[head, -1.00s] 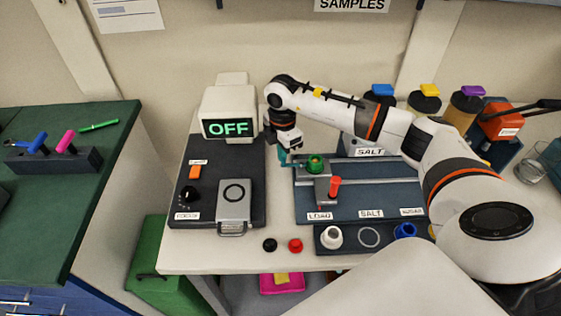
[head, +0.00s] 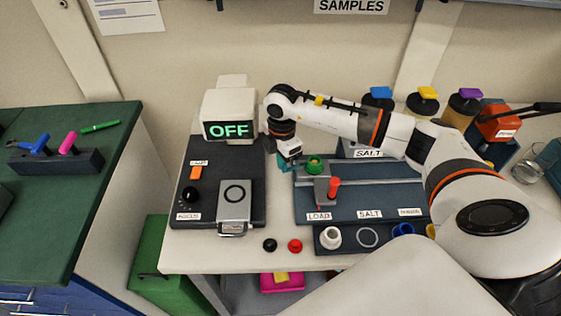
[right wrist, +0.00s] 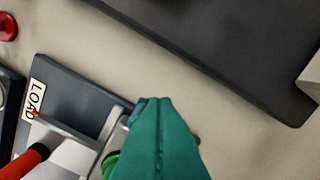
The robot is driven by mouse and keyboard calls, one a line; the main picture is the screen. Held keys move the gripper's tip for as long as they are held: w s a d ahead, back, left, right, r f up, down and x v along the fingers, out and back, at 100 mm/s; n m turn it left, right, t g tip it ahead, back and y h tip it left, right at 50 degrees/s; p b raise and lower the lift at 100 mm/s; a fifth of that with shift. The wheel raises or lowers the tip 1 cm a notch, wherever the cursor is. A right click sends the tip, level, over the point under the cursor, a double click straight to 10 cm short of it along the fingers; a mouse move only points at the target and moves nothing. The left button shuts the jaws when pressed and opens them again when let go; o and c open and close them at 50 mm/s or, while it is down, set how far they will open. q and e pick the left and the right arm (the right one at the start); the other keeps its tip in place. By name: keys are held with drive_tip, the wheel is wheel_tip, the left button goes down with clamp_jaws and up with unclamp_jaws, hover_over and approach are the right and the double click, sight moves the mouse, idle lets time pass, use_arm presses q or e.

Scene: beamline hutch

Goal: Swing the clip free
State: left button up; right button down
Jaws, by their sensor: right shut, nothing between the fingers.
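A grey carriage (head: 322,190) stands on the dark rail plate at the LOAD label. It carries a green knob (head: 314,164) and an upright red handle (head: 334,186). The clip is not clearly distinguishable; I cannot tell which grey part it is. My right gripper (head: 287,167), with teal fingers, is shut and empty just left of the green knob. In the right wrist view the teal fingers (right wrist: 158,135) cover part of the green knob (right wrist: 110,165) and the carriage (right wrist: 68,148); contact cannot be told. My left gripper is not in view.
A dark instrument base (head: 250,190) with an OFF display (head: 229,130) and a silver plate (head: 234,204) stands left. A black cap (head: 270,245) and red cap (head: 295,246) lie in front. Lidded jars (head: 424,99) stand behind my right arm. Bare tabletop separates the base and rail plate.

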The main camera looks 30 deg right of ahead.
drive_tip(key=shift+s, duration=0.25)
drive_tip(key=shift+s+a+p, duration=0.2)
drive_tip(key=shift+s+p, duration=0.15)
drive_tip(key=shift+s, duration=0.2)
idle(0.4)
